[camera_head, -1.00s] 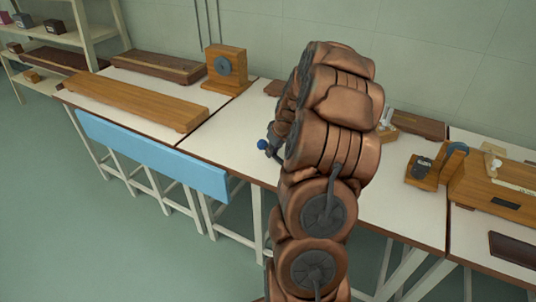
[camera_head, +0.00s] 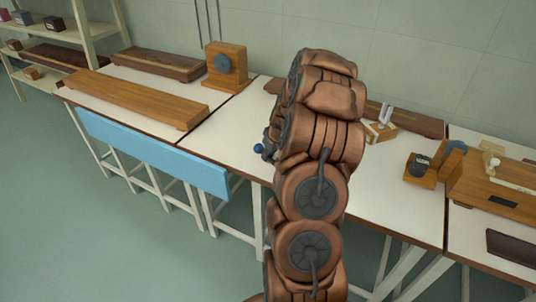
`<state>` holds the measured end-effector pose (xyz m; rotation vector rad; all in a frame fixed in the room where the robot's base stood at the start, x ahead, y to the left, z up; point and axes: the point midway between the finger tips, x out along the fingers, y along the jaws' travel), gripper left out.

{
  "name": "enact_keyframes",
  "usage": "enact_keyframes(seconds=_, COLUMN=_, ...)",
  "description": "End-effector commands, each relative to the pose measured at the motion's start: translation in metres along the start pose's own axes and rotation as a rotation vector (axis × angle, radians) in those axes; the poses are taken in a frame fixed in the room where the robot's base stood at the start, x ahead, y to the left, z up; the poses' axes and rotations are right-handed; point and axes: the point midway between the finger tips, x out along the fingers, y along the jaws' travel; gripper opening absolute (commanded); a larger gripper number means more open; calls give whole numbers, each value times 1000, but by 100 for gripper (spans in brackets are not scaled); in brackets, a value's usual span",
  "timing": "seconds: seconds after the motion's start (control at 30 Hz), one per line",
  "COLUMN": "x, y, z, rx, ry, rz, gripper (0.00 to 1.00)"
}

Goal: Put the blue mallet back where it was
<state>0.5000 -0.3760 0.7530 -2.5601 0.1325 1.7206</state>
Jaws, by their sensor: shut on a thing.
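A small part of the blue mallet (camera_head: 258,148) shows as a rounded blue end at the left edge of my arm. The rest of it is hidden. My gripper (camera_head: 268,147) is shut on the mallet; only a dark sliver of it shows beside the blue end, and my arm hides its fingers. In the picture the mallet lies over the white bench top (camera_head: 232,140). I cannot tell how high it is above the bench.
A wooden block with a dark disc (camera_head: 224,64) stands behind, to the left. Long wooden boxes (camera_head: 139,97) lie on the left bench, and a light blue panel (camera_head: 160,158) hangs along its front. Wooden instruments (camera_head: 500,190) stand at the right.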

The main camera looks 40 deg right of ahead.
Motion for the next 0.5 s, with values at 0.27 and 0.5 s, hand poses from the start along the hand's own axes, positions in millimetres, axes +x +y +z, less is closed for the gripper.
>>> enact_keyframes(seconds=0.27, x=1, y=0, z=0, rx=0, ry=0, rz=0, gripper=39)
enact_keyframes(seconds=0.5, x=1, y=0, z=0, rx=0, ry=0, rz=-1, gripper=40)
